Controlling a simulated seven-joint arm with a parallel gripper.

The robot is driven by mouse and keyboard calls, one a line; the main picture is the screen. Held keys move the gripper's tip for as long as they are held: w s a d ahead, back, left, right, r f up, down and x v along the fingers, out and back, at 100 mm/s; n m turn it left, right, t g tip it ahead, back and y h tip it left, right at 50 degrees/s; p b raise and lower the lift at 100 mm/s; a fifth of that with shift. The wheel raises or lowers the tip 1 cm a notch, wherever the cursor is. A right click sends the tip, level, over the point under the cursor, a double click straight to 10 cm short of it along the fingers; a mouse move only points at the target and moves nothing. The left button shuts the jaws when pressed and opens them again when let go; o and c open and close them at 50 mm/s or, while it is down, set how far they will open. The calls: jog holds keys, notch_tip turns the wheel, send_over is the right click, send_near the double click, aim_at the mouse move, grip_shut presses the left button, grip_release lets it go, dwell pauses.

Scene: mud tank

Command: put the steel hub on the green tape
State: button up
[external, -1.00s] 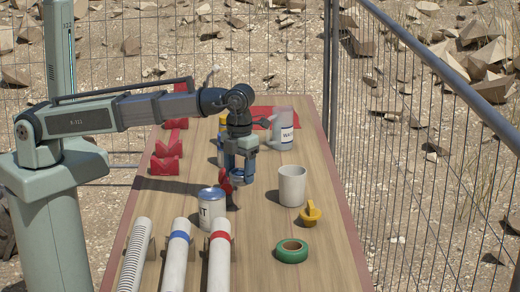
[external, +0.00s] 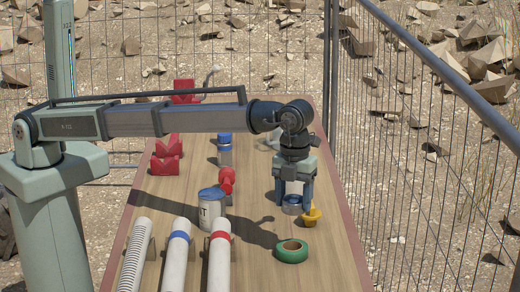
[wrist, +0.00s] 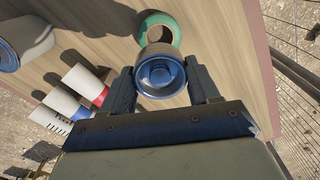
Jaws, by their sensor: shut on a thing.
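The steel hub (wrist: 160,76) is a round, stepped metal piece with a bluish sheen. My gripper (external: 293,206) is shut on it, with one finger on each side. In the external view the hub (external: 292,205) shows as a small grey shape between the fingertips. The green tape (external: 291,251) is a flat ring lying on the table, lower in that picture than the hub and apart from it. In the wrist view the tape (wrist: 160,27) shows just above the hub, partly covered by it.
A yellow knobbed piece (external: 312,217) stands just right of the gripper. A blue-lidded can (external: 211,210) and several pipes (external: 178,260) are to the left. A red piece (external: 226,182) stands behind the can. A wire fence (external: 430,170) runs along the right. My gripper hides the white cup's place.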

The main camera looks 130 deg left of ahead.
aim_at(292, 246)
jog(key=shift+f+n, duration=0.1)
jog(key=shift+n, duration=0.2)
jog(key=shift+f, duration=0.4)
notch_tip(292, 246, down, 9)
jog(key=o, duration=1.5)
jog(key=shift+o, duration=0.2)
notch_tip(292, 246, up, 12)
